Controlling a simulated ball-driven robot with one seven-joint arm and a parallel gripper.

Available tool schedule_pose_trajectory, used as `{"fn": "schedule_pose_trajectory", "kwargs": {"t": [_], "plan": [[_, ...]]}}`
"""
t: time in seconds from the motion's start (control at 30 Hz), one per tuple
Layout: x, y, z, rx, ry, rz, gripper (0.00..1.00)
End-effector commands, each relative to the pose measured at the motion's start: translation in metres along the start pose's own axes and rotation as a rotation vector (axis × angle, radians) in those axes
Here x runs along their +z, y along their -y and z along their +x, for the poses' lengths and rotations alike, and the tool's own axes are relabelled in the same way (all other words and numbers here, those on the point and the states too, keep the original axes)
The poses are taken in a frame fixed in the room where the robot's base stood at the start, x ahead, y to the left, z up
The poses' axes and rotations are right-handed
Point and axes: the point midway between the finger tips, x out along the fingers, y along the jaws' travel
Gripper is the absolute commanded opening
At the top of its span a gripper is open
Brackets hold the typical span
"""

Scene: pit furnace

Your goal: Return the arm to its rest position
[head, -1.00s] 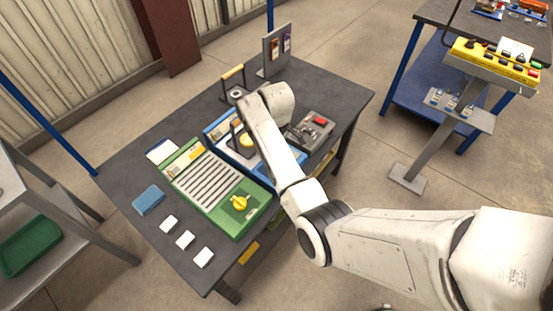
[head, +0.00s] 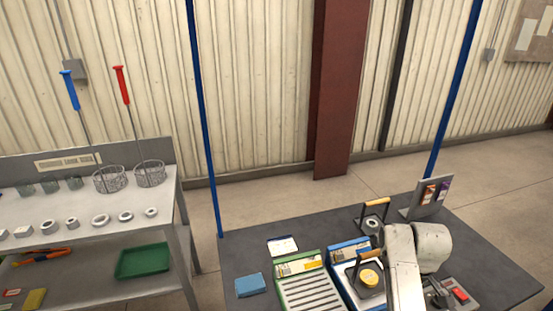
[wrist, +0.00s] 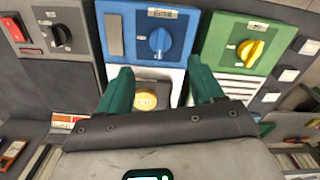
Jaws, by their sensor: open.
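My arm (head: 404,268) reaches up from the bottom edge in the head view and bends over the dark workbench (head: 245,248), beside the blue unit (head: 350,248). In the wrist view my gripper (wrist: 160,67) is open, with its two green fingers apart and nothing held between them. The blue unit's front with a blue knob (wrist: 161,40) lies beyond the fingertips. A round yellow piece (wrist: 146,101) shows between the fingers, partly covered by the gripper body; whether they touch is unclear. In the head view the fingers are hidden.
A green slotted unit (head: 306,287) and a blue block (head: 250,285) lie left of the blue unit. A wooden-handled holder (head: 375,203) and an upright grey stand (head: 428,200) are behind the arm. A grey rack (head: 95,235) stands left. Floor beyond the bench is clear.

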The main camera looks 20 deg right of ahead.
Motion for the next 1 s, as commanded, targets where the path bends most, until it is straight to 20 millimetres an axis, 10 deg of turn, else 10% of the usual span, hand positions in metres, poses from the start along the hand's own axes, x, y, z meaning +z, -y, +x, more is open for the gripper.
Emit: {"fn": "schedule_pose_trajectory", "kwargs": {"t": [0.23,0.5,1.0], "plan": [[0.028,0.025,0.022,0.028,0.009,0.055,0.67],[0.096,0.098,0.051,0.079,-0.009,0.181,0.67],[0.202,0.218,0.034,0.037,-0.081,0.358,0.67]]}}
